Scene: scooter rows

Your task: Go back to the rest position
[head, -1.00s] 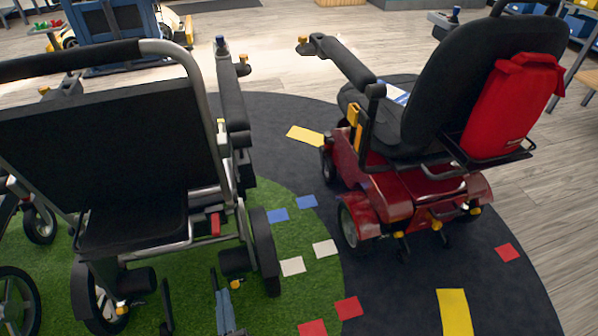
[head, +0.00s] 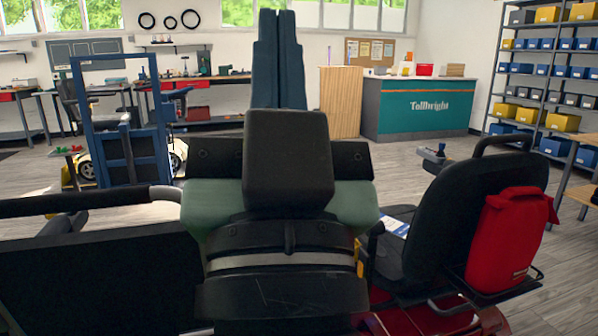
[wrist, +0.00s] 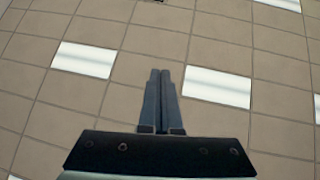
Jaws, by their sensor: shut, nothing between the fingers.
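My gripper (head: 279,58) stands upright in the middle of the head view, its two dark blue-grey fingers pointing up and lying together. It is shut and empty. In the wrist view my gripper (wrist: 161,98) points toward a tiled ceiling (wrist: 120,20) with bright light panels (wrist: 217,86). Nothing touches the fingers. My arm hides the middle of the floor between the two wheelchairs.
A black wheelchair (head: 90,285) is close at left. A powered chair with a red bag (head: 508,240) is close at right. A blue frame (head: 118,120), a teal counter (head: 428,108) and shelves with bins (head: 545,70) stand farther back. Grey floor is open before the counter.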

